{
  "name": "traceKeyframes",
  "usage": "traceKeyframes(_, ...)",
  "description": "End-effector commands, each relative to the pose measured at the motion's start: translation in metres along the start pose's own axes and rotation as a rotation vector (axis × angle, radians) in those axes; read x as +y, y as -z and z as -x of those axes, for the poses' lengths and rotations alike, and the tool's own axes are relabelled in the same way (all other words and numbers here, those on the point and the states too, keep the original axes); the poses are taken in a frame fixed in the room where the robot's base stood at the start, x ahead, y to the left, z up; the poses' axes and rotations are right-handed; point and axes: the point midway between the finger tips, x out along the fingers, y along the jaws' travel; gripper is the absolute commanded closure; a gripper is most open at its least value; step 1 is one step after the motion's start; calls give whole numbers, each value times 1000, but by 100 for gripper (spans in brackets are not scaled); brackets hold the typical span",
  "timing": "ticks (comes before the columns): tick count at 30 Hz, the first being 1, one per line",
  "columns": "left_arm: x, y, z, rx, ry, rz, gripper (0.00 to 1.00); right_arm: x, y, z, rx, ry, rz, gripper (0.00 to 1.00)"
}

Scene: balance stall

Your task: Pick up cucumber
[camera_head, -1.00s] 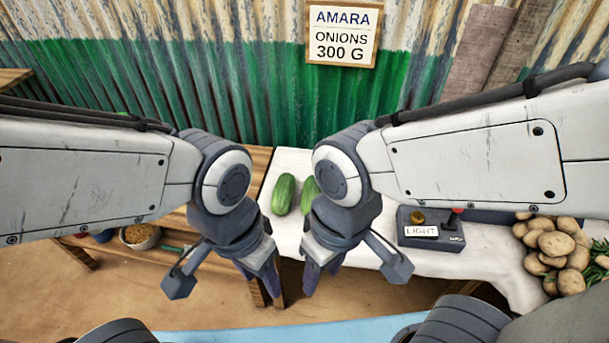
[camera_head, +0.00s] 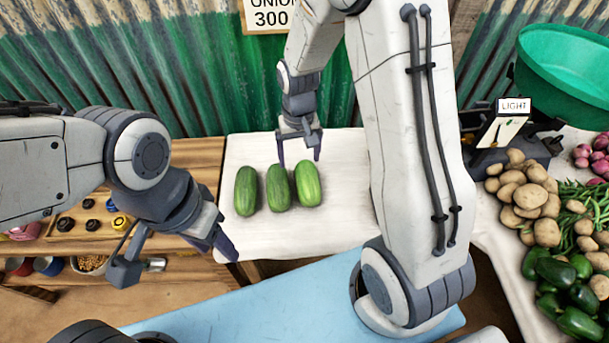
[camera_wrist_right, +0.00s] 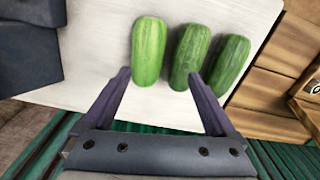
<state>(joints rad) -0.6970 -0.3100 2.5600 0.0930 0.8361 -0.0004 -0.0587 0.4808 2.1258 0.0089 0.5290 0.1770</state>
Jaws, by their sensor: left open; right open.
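Three green cucumbers lie side by side on a white cloth (camera_head: 255,235): the left one (camera_head: 245,190), the middle one (camera_head: 278,187) and the lighter right one (camera_head: 308,183). My right gripper (camera_head: 299,162) is open and empty, pointing down at their far ends. In the right wrist view, the lighter cucumber (camera_wrist_right: 150,50) lies ahead between the lines of the open fingers (camera_wrist_right: 160,76). The right fingertip there is close to the end of the middle cucumber (camera_wrist_right: 188,55). My left gripper (camera_head: 222,243) is open and empty, left of the cloth's front edge.
Potatoes (camera_head: 525,195), green beans (camera_head: 580,205), dark green peppers (camera_head: 560,285) and onions (camera_head: 600,155) lie at the right. A scale with a LIGHT sign (camera_head: 514,105) and a green basin (camera_head: 565,75) stand behind. A wooden shelf (camera_head: 190,160) is at the left.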

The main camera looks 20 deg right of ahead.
Motion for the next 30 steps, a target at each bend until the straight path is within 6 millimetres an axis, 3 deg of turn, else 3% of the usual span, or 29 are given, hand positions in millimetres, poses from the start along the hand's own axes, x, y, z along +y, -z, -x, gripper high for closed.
traceKeyframes(2, 0, 0, 0, 0, 0, 0, 50, 16, 10, -15, -6, -4, -50, 8)
traceKeyframes(6, 0, 0, -1, 0, 0, 0, 50, 25, 15, -35, -8, -6, -80, 8)
traceKeyframes(12, 0, 0, 0, 0, 0, 0, 50, 25, 14, -66, -8, -6, -79, 8)
traceKeyframes(19, 0, 0, 2, 0, 0, 0, 50, 25, 14, -83, -7, -6, -78, 8)
traceKeyframes(27, 0, 0, 6, 0, 0, 0, 50, 26, 14, -121, -7, -6, -77, 8)
traceKeyframes(30, 0, 0, 7, 0, 0, 0, 50, 26, 14, -126, -6, -6, -77, 8)
